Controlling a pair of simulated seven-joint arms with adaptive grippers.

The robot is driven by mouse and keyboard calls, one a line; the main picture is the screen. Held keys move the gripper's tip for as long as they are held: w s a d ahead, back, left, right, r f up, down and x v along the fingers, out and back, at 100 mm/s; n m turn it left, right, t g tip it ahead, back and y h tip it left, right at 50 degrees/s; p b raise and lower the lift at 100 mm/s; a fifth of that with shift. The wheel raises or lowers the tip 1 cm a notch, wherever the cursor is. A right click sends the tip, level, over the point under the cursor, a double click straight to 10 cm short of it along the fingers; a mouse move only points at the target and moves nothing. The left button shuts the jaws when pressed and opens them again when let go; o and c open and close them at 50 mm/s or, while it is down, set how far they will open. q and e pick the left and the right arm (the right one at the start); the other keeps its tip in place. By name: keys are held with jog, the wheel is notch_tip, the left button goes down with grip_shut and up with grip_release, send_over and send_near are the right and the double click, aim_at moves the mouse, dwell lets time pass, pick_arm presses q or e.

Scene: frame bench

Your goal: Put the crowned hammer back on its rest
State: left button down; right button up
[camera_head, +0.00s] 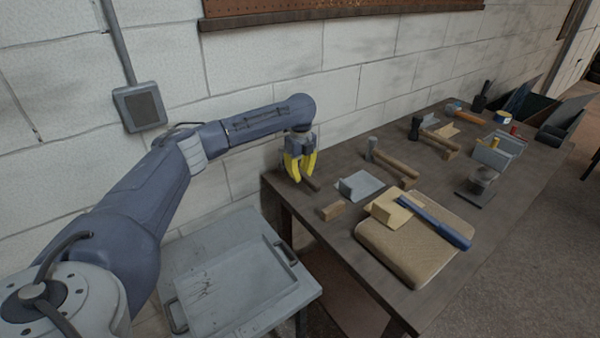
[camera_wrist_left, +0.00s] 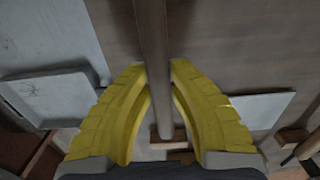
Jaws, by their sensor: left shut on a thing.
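My left gripper (camera_head: 300,168) has yellow fingers and is over the back left corner of the bench. It is shut on a round brown wooden handle (camera_head: 312,184), which I take to be the crowned hammer's. In the left wrist view the handle (camera_wrist_left: 152,50) runs between the fingers (camera_wrist_left: 157,85), its end near a small wooden block. The hammer's head is hidden in both views. A small wooden block (camera_head: 332,211), perhaps part of the rest, stands at the bench's left edge; it also shows in the left wrist view (camera_wrist_left: 158,132). My right gripper is not in view.
A tan pad (camera_head: 400,252) bears a blue-handled tool (camera_head: 435,219). Other hammers (camera_head: 395,163) (camera_head: 437,143) lie behind, near wooden blocks. A grey tray (camera_head: 225,275) stands lower, left of the bench (camera_head: 375,300). The wall is close behind.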

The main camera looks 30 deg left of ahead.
pick_arm(q)
jog(key=c, duration=1.3)
grip_release()
